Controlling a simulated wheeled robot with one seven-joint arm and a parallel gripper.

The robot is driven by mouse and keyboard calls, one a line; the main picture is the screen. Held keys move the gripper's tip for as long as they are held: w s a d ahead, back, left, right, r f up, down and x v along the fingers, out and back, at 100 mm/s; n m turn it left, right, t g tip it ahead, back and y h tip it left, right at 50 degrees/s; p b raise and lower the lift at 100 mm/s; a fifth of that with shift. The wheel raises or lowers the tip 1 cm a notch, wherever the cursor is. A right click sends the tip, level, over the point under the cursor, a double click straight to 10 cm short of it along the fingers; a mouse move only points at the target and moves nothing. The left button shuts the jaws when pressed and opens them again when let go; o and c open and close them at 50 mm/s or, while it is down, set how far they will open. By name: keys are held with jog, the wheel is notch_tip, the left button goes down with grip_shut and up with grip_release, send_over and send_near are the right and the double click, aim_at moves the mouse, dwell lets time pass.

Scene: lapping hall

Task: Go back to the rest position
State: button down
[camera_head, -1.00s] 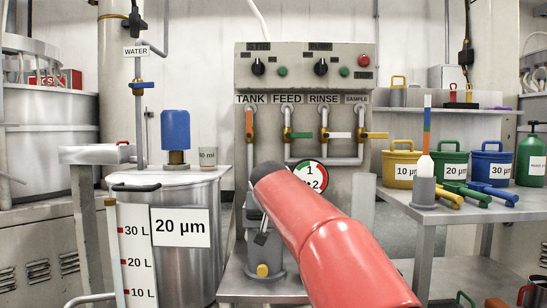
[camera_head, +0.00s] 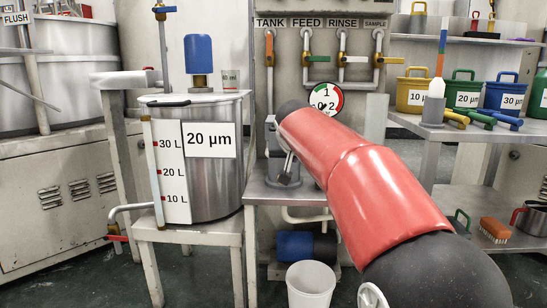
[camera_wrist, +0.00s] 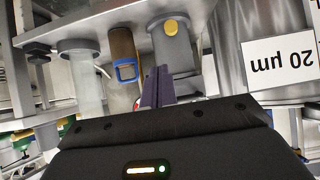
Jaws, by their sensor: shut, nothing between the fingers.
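My red arm (camera_head: 365,185) reaches from the lower right towards the middle in the head view. It hides most of what lies at its far end, so my gripper cannot be made out clearly there. In the wrist view, my gripper (camera_wrist: 158,88) shows as two dark fingers pressed together, with nothing between them. The picture there is upside down. The steel tank labelled 20 µm (camera_wrist: 280,60) is at the right.
In the head view, the steel tank (camera_head: 225,180) stands on a stand left of my arm. The valve panel with a round gauge (camera_head: 325,98) is behind. At right, a shelf table (camera_head: 430,130) holds yellow, green and blue buckets. A white bin (camera_head: 311,285) stands low in front.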

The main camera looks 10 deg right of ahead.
jog(key=s+f+n+g+y, duration=0.1)
jog(key=s+f+g, duration=0.1)
jog(key=s+f, duration=0.8)
jog(key=s+f+g, duration=0.1)
jog(key=s+f, duration=0.3)
jog(key=s, duration=1.2)
jog(key=s+f+n+g+y, duration=0.1)
jog(key=s+f+g, duration=0.1)
jog(key=s+f, duration=0.75)
notch_tip(320, 180, up, 16)
jog(key=s+p, duration=0.2)
jog(key=p, duration=1.1)
jog(key=shift+s+d+f, duration=0.15)
jog(key=shift+s+d, duration=0.1)
jog(key=shift+s, duration=0.15)
